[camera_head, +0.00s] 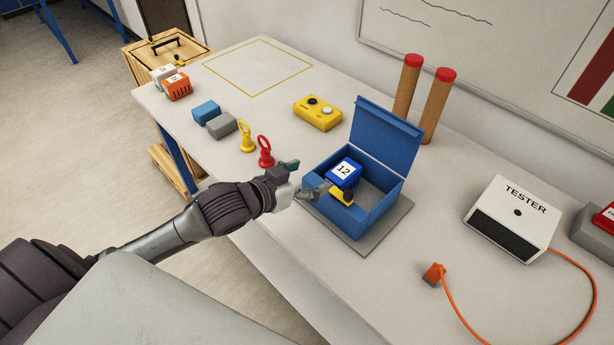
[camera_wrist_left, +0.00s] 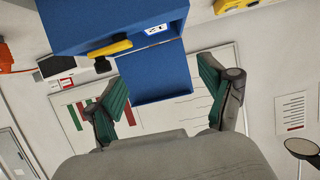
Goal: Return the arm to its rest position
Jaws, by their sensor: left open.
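My left gripper (camera_head: 304,179) is open, with nothing between its fingers, just left of the blue box (camera_head: 358,219) and close to its near left corner. I cannot tell whether it touches the box. In the left wrist view the two teal-padded fingers (camera_wrist_left: 163,78) are spread apart, with the box (camera_wrist_left: 80,20) beyond them. The box lid (camera_head: 384,137) stands open. A blue block labelled 12 (camera_head: 344,173) is in the box, next to a yellow latch (camera_head: 343,197) at the front wall. My right gripper is in neither view.
The box stands on a grey mat (camera_head: 388,226). A yellow button box (camera_head: 318,113), red-topped posts (camera_head: 436,105) and a tester (camera_head: 512,215) with an orange cable stand around. The table's front left edge runs beneath my arm.

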